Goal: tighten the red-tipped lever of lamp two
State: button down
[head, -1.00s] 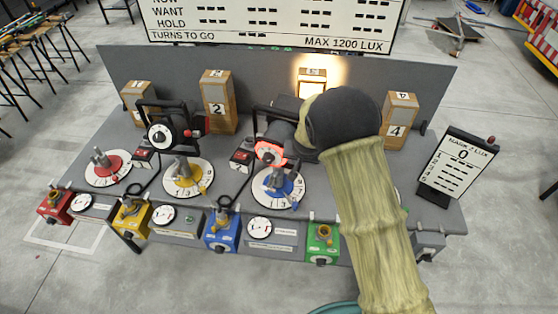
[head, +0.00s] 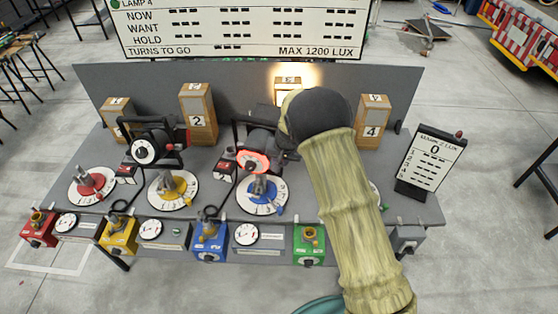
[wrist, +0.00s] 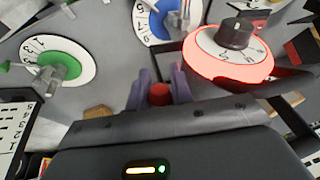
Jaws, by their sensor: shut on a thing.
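In the wrist view, my gripper (wrist: 161,86) has its two purplish fingers closed on either side of a red lever tip (wrist: 160,95). Beside it, to the right, is a lamp's round dial (wrist: 210,62), glowing red, with a black knob (wrist: 236,34). In the head view, the same red-glowing dial (head: 247,160) faces the front on the black lamp (head: 262,139) above the blue turntable dial (head: 266,198). My sleeved arm reaches to that lamp's right side and hides the fingers and lever there.
Another black lamp (head: 158,133) with a white dial stands to the left, above the yellow dial (head: 188,182). Numbered wooden blocks (head: 198,117) line the back panel. Colored boxes (head: 210,240) line the bench's front edge. A lux sign (head: 437,158) stands at right.

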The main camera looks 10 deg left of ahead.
jog(key=c, duration=1.2)
grip_release()
jog(key=shift+c, duration=0.2)
jog(key=shift+r, duration=0.15)
jog(key=b+v, duration=0.6)
jog(key=v, duration=1.1)
jog(key=shift+b, duration=0.3)
jog(key=shift+d, duration=0.15)
jog(key=s+d+f+b, duration=0.1)
jog(key=s+d+f, duration=0.15)
jog(key=d, duration=0.25)
jog(key=s+d+f+m+h+b, duration=0.1)
jog(key=s+d+f+b, duration=0.1)
jog(key=s+d, duration=0.25)
jog(key=s+d+f+b, duration=0.1)
jog(key=s+d+f, duration=0.15)
jog(key=d, duration=0.25)
jog(key=s+d+f+b, duration=0.1)
jog(key=s+d+f, duration=0.2)
jog(key=s, duration=0.3)
jog(key=s+d+f+h+b, duration=0.1)
jog(key=s+d+f+b, duration=0.1)
jog(key=s+d+f, duration=0.2)
jog(key=s+d, duration=0.1)
jog(key=s, duration=0.2)
jog(key=shift+s+d+g, duration=0.25)
jog(key=shift+d+g, duration=0.05)
